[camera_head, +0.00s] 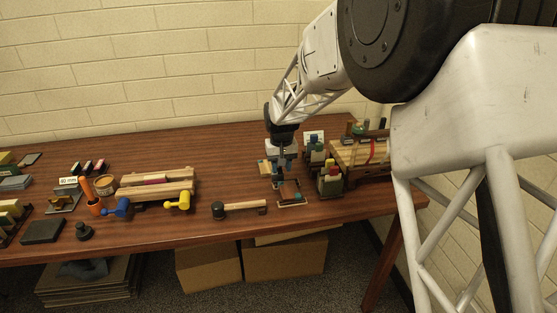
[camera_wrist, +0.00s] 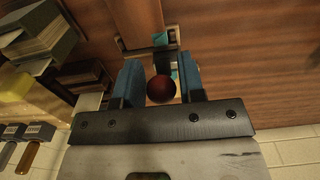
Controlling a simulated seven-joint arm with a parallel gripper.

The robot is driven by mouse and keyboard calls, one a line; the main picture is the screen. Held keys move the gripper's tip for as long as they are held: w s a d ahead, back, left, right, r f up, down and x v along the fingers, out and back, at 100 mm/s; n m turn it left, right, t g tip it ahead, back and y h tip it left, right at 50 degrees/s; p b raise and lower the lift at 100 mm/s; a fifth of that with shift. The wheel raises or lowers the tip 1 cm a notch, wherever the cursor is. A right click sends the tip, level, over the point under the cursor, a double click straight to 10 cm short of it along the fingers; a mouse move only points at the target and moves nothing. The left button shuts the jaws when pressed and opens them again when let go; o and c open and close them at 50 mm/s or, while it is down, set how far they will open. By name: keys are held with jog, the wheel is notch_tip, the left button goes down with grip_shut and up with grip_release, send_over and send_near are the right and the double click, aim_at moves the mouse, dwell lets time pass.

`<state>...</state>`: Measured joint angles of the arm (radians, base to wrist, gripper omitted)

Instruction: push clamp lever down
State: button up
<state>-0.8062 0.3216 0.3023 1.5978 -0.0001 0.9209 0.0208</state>
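My gripper (camera_head: 284,166) points down over the clamp fixture (camera_head: 291,200) near the front of the table, right of centre. In the wrist view, a dark red ball knob (camera_wrist: 160,89), which looks like the end of the clamp lever, sits between the two blue fingers (camera_wrist: 161,68). The fingers stand apart on either side of the knob; a thin gap seems to show on the right, and contact on the left is unclear. A dark and teal clamp part (camera_wrist: 170,62) shows beyond the knob. The lever's arm is mostly hidden.
A mallet (camera_head: 240,208) lies left of the clamp. Further left are a yellow-handled tool (camera_head: 178,202) and a wooden block tray (camera_head: 136,194). Several bottles or blocks (camera_head: 330,181) and a wooden crate (camera_head: 352,156) stand close on the right.

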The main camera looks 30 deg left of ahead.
jog(key=shift+w+a+r, duration=0.2)
jog(key=shift+w+r, duration=0.05)
dwell(0.3)
jog(key=c, duration=0.5)
jog(key=shift+s+d+f, duration=0.45)
jog(key=shift+f, duration=0.1)
jog(key=shift+s+d+f, duration=0.3)
jog(key=shift+f, duration=0.3)
